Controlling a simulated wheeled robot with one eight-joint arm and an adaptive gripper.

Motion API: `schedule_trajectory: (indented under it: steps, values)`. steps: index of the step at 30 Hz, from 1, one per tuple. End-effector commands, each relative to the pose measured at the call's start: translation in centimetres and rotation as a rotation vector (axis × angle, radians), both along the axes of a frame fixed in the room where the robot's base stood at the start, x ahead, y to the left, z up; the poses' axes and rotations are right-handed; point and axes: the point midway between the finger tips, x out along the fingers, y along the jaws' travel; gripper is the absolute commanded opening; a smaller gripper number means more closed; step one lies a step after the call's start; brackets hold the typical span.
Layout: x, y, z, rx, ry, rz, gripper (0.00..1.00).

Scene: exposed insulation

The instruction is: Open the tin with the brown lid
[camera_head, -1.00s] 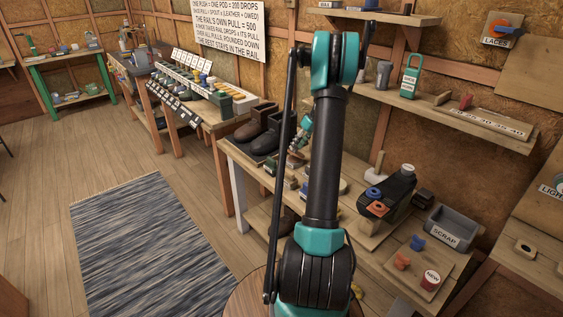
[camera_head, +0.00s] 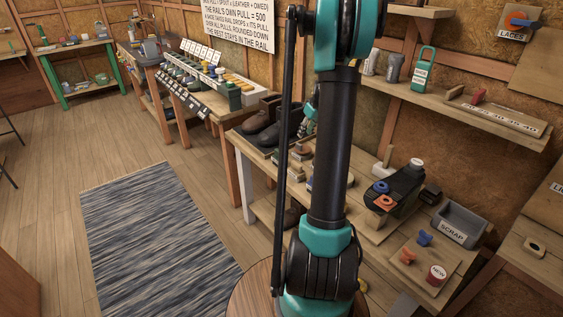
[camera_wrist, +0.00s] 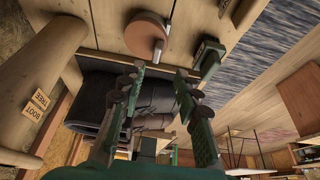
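A round brown lid (camera_wrist: 146,34) with a small metal piece at its edge shows at the top of the wrist view, on the wooden bench. It looks like the tin's lid; the tin's side is hard to see. A small round brown thing (camera_head: 303,149) on the bench in the head view may be the same tin. My gripper (camera_wrist: 162,74) is open, with its two green-and-dark fingers apart and nothing between the tips. The brown lid lies beyond the fingertips, not touching them. In the head view my gripper (camera_head: 309,122) is partly hidden behind my arm.
Dark boots (camera_head: 262,121) stand on the bench near my gripper. A wooden cylinder labelled boot tree (camera_wrist: 32,90) is left in the wrist view, and a dark green box (camera_wrist: 208,55) is right of the lid. The scrap bin (camera_head: 458,225) stands further right.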

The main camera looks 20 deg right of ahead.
Motion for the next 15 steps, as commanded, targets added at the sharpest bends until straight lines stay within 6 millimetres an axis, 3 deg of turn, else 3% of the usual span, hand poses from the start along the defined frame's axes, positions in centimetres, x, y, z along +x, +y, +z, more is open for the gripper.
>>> schedule_trajectory:
  steps: [12,15]
  values:
    - [-2.8,-1.0,7.1,0.001,-0.001,-0.001,0.33]
    - [-3.7,0.7,7.0,0.000,0.006,-0.010,0.33]
